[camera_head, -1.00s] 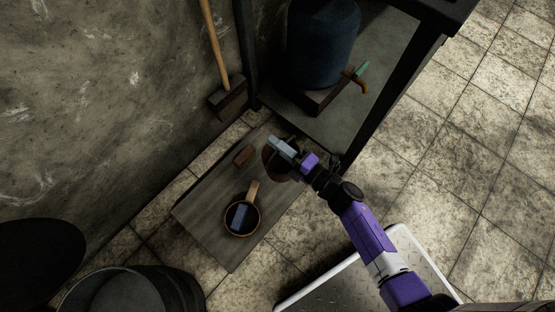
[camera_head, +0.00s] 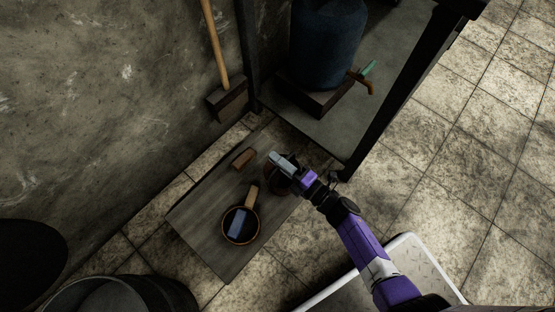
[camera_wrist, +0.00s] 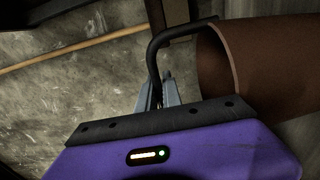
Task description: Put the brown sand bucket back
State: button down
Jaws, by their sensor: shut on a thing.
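The brown sand bucket (camera_wrist: 285,65) fills the right of the wrist view, its open mouth facing left and its black handle (camera_wrist: 158,48) arching out from the rim. My gripper (camera_wrist: 160,92) is shut on that handle. In the head view my gripper (camera_head: 282,163) is over the right part of a low wooden board. The bucket (camera_head: 272,183) shows there only as a dark brown piece beneath the gripper. The gripper hides much of it, and I cannot tell whether it touches the board.
The wooden board (camera_head: 205,222) also bears a round pan (camera_head: 256,229) with a blue block (camera_head: 238,222) and a small brown block (camera_head: 243,158). A dark shelf leg (camera_head: 375,115) stands close right. A blue barrel (camera_head: 328,45) is behind; a grey bin (camera_head: 125,295) is at lower left.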

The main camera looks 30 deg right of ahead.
jog(key=shift+f, duration=0.2)
jog(key=c, duration=1.5)
grip_release()
jog(key=shift+r, duration=0.1)
jog(key=s+d+r+m+h+p, duration=0.1)
jog(key=s+d+r+m, duration=0.15)
jog(key=s, duration=0.65)
jog(key=s+d+r+m+h+p, duration=0.1)
jog(key=s+d+r+m+p, duration=0.15)
jog(key=s, duration=0.55)
jog(key=s+a+r+m+g+h, duration=0.1)
jog(key=s+r+m, duration=0.2)
jog(key=r+m, duration=0.2)
jog(key=s+a+r+m+h, duration=0.1)
jog(key=s+r+m, duration=0.3)
jog(key=r, duration=0.6)
jog(key=s+a+r+m+g+h+b, duration=0.1)
jog(key=s+a+r+m, duration=0.1)
jog(key=s+r+m, duration=0.2)
jog(key=shift+s+a+r+m+g+h, duration=0.1)
jog(key=shift+s+r+m+g+h, duration=0.05)
jog(key=shift+r+m, duration=0.85)
jog(key=shift+s+a+r+m+g+h, duration=0.1)
jog(key=shift+r+m+g+h, duration=0.05)
jog(key=shift+r+m, duration=0.8)
